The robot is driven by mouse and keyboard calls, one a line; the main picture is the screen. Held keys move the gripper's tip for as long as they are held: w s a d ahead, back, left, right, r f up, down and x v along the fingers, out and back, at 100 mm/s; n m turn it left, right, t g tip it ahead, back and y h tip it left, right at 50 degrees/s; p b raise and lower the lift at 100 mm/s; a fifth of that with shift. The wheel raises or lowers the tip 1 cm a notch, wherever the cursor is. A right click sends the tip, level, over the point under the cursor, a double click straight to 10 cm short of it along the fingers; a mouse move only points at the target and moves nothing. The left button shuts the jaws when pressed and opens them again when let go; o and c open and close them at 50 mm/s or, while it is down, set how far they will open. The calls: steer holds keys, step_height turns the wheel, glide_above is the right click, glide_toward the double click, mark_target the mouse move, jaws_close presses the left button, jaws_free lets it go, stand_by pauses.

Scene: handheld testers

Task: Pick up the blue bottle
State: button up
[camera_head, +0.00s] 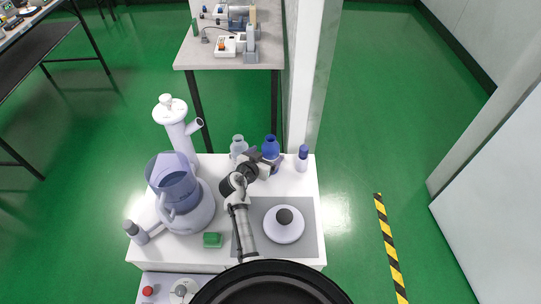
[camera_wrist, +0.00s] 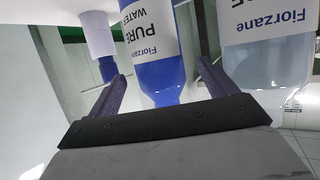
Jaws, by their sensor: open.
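The blue bottle (camera_head: 270,145) stands upright near the back edge of the white table. In the wrist view, which looks upside down, the blue bottle (camera_wrist: 155,72) shows a white label. My gripper (camera_head: 269,162) is open at the bottle's near side, partly covering its lower part in the head view. In the wrist view, my gripper (camera_wrist: 163,76) has one finger on each side of the bottle, with visible gaps. I cannot tell how deep the bottle sits between the fingers.
A clear bottle (camera_head: 238,146) stands close left of the blue one, and a white blue-capped bottle (camera_head: 302,158) close right.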

steer(key=shift+p+x, duration=0.55)
steer(key=shift+x, duration=1.7)
steer(key=c, duration=1.2)
steer(key=shift+r, duration=0.1)
steer(key=shift+c, duration=1)
